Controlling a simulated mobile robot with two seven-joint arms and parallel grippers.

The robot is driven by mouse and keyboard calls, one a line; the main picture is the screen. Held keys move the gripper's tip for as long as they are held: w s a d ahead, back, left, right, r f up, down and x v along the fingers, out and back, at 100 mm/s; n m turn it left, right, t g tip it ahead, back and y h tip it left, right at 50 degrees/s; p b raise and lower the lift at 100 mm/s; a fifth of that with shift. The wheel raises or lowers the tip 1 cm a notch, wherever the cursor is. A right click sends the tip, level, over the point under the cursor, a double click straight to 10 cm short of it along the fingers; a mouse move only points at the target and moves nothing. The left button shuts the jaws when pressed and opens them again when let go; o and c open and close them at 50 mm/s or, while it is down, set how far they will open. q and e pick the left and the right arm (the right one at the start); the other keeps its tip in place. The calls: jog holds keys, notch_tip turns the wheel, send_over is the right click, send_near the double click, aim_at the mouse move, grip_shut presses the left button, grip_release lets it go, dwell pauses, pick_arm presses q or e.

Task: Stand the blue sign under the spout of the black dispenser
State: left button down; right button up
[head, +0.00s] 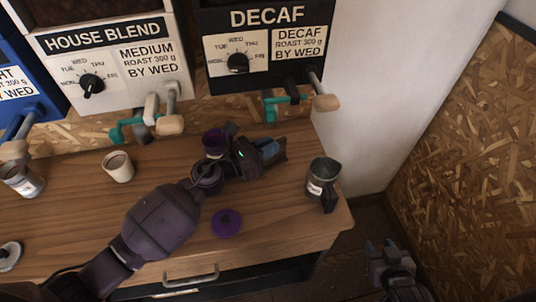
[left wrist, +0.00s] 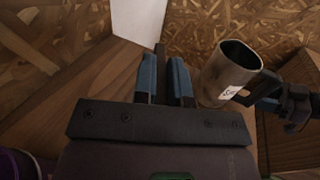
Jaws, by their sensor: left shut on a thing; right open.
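The black dispenser (head: 265,45), marked DECAF, hangs at the back right above the wooden counter. Its spout is at its underside, near a teal bracket (head: 270,106) and a wooden handle (head: 326,102). My left gripper (head: 270,149) is over the counter below this dispenser, fingers pointing right. It is shut on a thin thing, taken to be the blue sign (left wrist: 160,60), seen nearly edge-on as a dark strip between the blue fingertips in the left wrist view. The sign's face is hidden. My right gripper (head: 379,248) is open and empty, off the counter's right end.
A metal pitcher (head: 322,176) stands near the counter's right edge, just past my left fingertips. A purple container (head: 214,141) stands close behind my left wrist. A purple disc (head: 227,222) lies in front. A pale cup (head: 118,167) and labelled jar (head: 24,181) stand further left.

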aim_at(278, 159)
pick_arm(q)
notch_tip(278, 159, down, 3)
jog(key=shift+r+b, duration=0.2)
jog(key=shift+b, duration=0.1)
jog(key=shift+w+f, duration=0.2)
pick_arm(e)
jog(key=shift+w, duration=0.3)
